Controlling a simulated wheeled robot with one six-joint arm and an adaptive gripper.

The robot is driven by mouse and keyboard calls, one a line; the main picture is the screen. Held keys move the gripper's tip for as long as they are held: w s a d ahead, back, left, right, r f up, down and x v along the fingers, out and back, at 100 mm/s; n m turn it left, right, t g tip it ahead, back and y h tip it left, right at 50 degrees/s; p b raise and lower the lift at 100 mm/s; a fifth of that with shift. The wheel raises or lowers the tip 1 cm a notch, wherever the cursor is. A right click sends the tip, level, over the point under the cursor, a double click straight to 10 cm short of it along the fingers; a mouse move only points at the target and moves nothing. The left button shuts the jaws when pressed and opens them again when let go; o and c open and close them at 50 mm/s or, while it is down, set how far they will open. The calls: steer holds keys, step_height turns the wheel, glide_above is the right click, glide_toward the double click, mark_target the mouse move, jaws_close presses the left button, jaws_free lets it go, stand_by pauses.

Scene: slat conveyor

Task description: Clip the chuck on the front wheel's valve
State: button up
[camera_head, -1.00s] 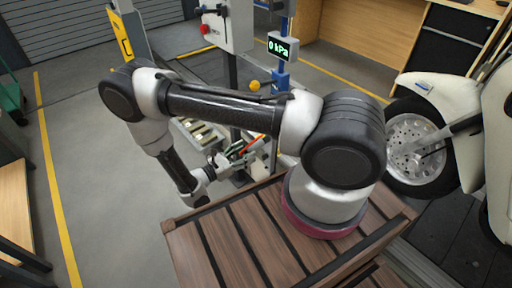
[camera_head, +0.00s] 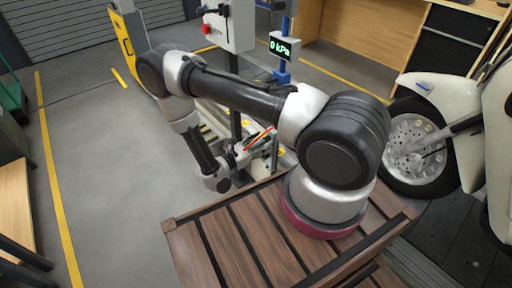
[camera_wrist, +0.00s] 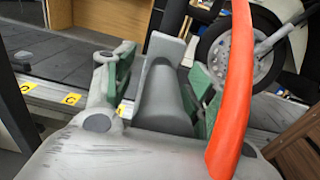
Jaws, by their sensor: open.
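An orange-red hose (camera_wrist: 233,80) arches across the wrist view, right of the fingers. It also shows in the head view (camera_head: 259,138). My gripper is well left of the wheel.
A post carries a grey control box (camera_head: 229,25) and a display (camera_head: 284,47) reading 0 kPa. A wooden slatted deck (camera_head: 235,235) lies in front. A white vehicle body (camera_head: 450,98) covers the wheel's top. Open grey floor lies at left.

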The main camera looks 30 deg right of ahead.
steer(key=shift+s+d, duration=0.4)
steer(key=shift+d, duration=0.1)
stand_by(0.7)
steer(key=shift+c, duration=0.2)
jaws_close()
steer(key=shift+o, duration=2)
jaws_free()
steer(key=shift+s, duration=0.1)
steer(key=s+a, duration=0.1)
steer(key=a, duration=1.1)
steer(key=shift+s+a, duration=0.25)
steer(key=shift+a, duration=0.1)
